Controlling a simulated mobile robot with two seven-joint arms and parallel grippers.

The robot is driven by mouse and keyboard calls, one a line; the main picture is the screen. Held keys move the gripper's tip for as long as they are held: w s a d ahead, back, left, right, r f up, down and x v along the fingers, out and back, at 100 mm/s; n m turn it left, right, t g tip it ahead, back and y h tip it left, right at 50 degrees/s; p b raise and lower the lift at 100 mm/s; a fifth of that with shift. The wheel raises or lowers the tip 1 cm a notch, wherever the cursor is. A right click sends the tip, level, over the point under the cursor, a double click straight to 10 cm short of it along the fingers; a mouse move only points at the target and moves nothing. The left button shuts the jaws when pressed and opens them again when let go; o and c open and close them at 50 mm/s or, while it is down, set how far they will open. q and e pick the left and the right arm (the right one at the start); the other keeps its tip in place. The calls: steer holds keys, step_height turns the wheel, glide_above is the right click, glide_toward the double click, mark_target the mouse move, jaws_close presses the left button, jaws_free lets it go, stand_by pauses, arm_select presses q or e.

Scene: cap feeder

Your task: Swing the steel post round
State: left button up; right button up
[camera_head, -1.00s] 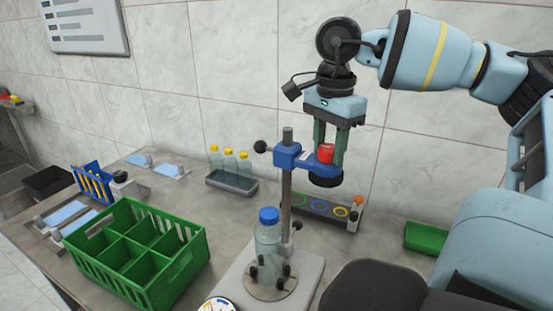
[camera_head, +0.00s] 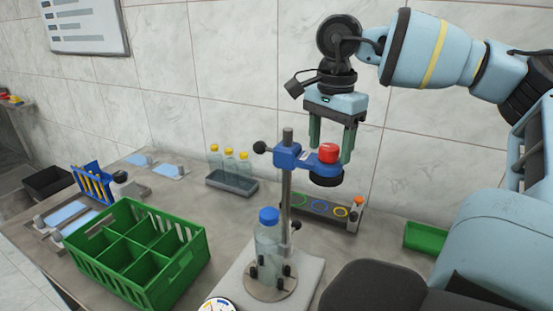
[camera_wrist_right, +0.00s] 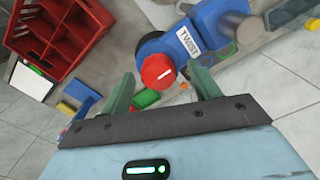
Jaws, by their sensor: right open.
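The steel post (camera_head: 286,205) stands upright behind a clear bottle with a blue cap (camera_head: 268,240). A blue arm (camera_head: 290,157) is clamped on the post, points right, and carries a red knob (camera_head: 328,153) above a black disc (camera_head: 326,177). My right gripper (camera_head: 331,152) points down over the knob, its two green fingers spread on either side and apart from it. In the right wrist view the knob (camera_wrist_right: 158,72) lies between the open fingertips (camera_wrist_right: 163,84), beside a "TWIST" label (camera_wrist_right: 187,42). My left gripper is out of view.
A green divided crate (camera_head: 140,255) stands front left. Yellow-capped bottles (camera_head: 229,163) sit in a grey tray behind. A strip with coloured rings (camera_head: 320,206) lies behind the post, and a green tray (camera_head: 425,238) lies to the right. A red crate (camera_wrist_right: 60,40) shows in the wrist view.

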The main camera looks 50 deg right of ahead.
steer(key=shift+r+p, duration=0.45)
steer(key=shift+r, duration=2.3)
